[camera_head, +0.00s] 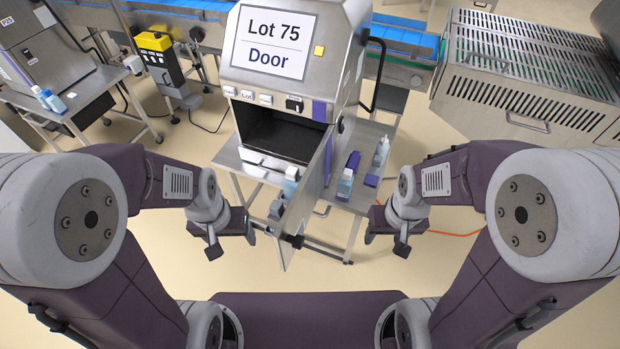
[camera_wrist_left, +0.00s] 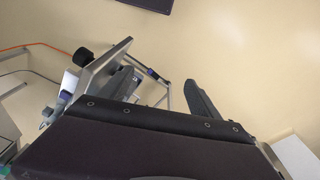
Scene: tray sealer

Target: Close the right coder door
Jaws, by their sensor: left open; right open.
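The coder (camera_head: 285,70) labelled "Lot 75 Door" stands on a metal table in the middle of the head view. Its door (camera_head: 306,200) is open and swung out towards me, hinged at the right side of the dark opening (camera_head: 285,133). A black knob sits near the door's lower end. My left gripper (camera_head: 232,246) is open and empty, left of the door's outer end and apart from it. The door's grey panel also shows in the left wrist view (camera_wrist_left: 101,70), beyond one finger. My right gripper (camera_head: 386,244) is open and empty, to the right of the door.
A pale blue bottle (camera_head: 290,182) shows left of the door. Another machine (camera_head: 40,45) stands at far left, a slatted metal unit (camera_head: 530,75) at right. The floor in front is clear.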

